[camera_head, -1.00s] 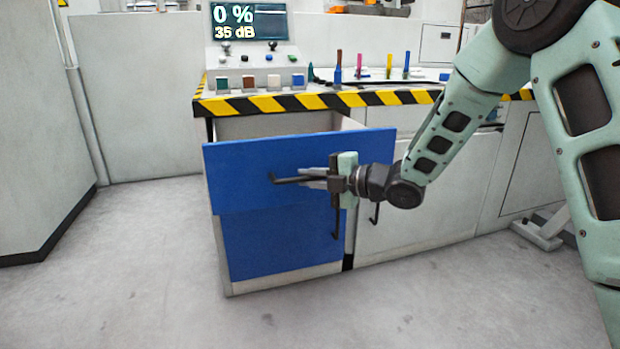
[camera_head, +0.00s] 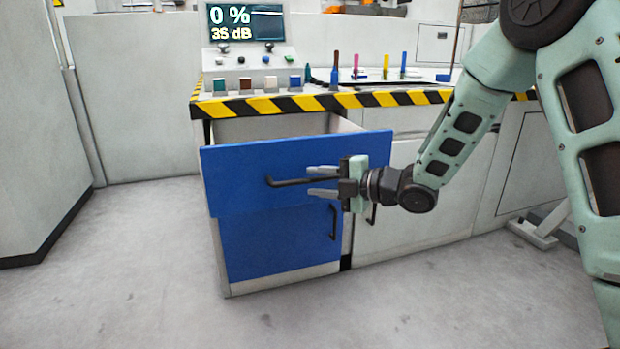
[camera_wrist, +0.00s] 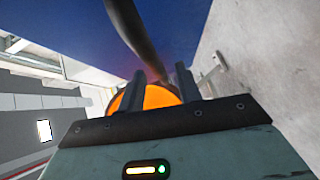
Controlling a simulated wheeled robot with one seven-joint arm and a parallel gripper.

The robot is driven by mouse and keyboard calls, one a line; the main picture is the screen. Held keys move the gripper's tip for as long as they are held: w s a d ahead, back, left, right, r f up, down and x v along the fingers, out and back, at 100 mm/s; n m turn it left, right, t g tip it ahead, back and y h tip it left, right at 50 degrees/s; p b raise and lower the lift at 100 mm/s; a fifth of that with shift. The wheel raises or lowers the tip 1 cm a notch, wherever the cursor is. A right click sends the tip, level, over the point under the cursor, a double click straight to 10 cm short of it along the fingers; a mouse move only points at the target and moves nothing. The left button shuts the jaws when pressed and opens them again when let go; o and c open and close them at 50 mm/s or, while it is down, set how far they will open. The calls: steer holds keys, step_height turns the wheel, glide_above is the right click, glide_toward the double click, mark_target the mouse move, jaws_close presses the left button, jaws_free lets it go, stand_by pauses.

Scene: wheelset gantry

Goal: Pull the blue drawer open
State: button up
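The blue drawer (camera_head: 230,178) is the upper one in the cabinet under the striped worktop. It stands pulled out, with its open top showing behind the front panel. Its black bar handle (camera_head: 287,182) runs across the front. My gripper (camera_head: 314,181) is at the right part of this handle, with its two fingers spread above and below the bar. In the wrist view the fingers (camera_wrist: 160,88) are apart, and the dark handle (camera_wrist: 130,28) shows beyond them against the blue front. I cannot tell whether a finger touches the bar.
A blue lower door (camera_head: 270,245) with an upright black handle is below the drawer. The worktop's striped edge (camera_head: 340,101) is above, with buttons and coloured upright tools behind it. Grey floor (camera_head: 130,270) is clear in front and to the left.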

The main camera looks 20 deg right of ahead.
steer(key=p+v, duration=0.3)
steer(key=v, duration=1.1)
steer(key=shift+s+d+p, duration=0.15)
steer(key=shift+s+p, duration=0.1)
steer(key=shift+p, duration=0.05)
steer(key=shift+r, duration=0.1)
steer(key=s+a+f+m+g+h, duration=0.1)
steer(key=a+f+m+g+h, duration=0.15)
steer(key=a+m+h, duration=0.75)
steer(key=s+a+r+m+g+h+p, duration=0.1)
steer(key=s+a+m+g, duration=0.35)
steer(key=s, duration=0.85)
steer(key=s+a+m+g, duration=0.3)
steer(key=s+a+g, duration=0.15)
steer(key=s, duration=0.85)
step_height(320, 180, up, 38)
steer(key=p, duration=3.8)
steer(key=shift+w+d, duration=0.35)
steer(key=shift+r, duration=0.1)
